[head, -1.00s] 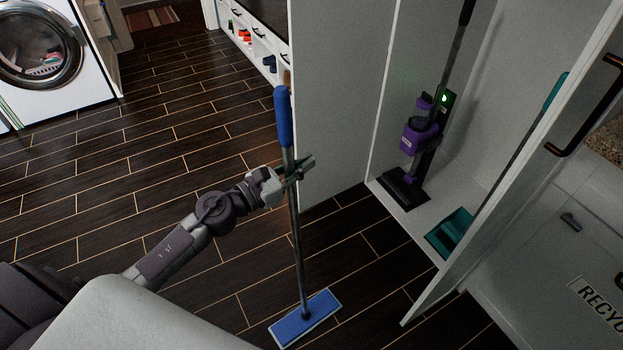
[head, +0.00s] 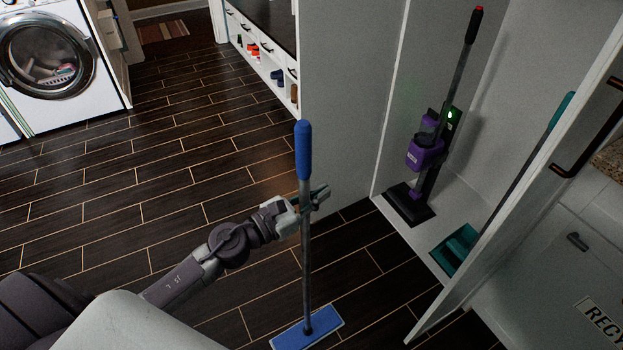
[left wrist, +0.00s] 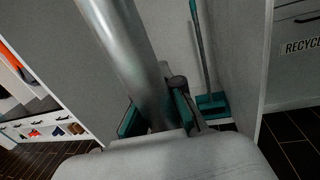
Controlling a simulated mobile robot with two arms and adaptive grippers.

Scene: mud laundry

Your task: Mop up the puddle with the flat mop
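The flat mop (head: 306,245) stands nearly upright on the dark floor, with a blue grip on top, a grey pole and a flat blue head (head: 308,331) at the bottom edge of the head view. My left gripper (head: 316,199) is shut around the pole, below the blue grip. In the left wrist view the pole (left wrist: 128,50) runs between the gripper's fingers (left wrist: 158,118). My right gripper is not in view. No puddle can be made out in these frames.
An open cabinet at right holds a purple upright vacuum (head: 426,160) and a teal dustpan (head: 456,249). Its open door (head: 520,200) stands to the right. A washer (head: 55,60) is at far left. Shoes (head: 262,55) sit in cubbies behind. The floor (head: 130,190) at left is clear.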

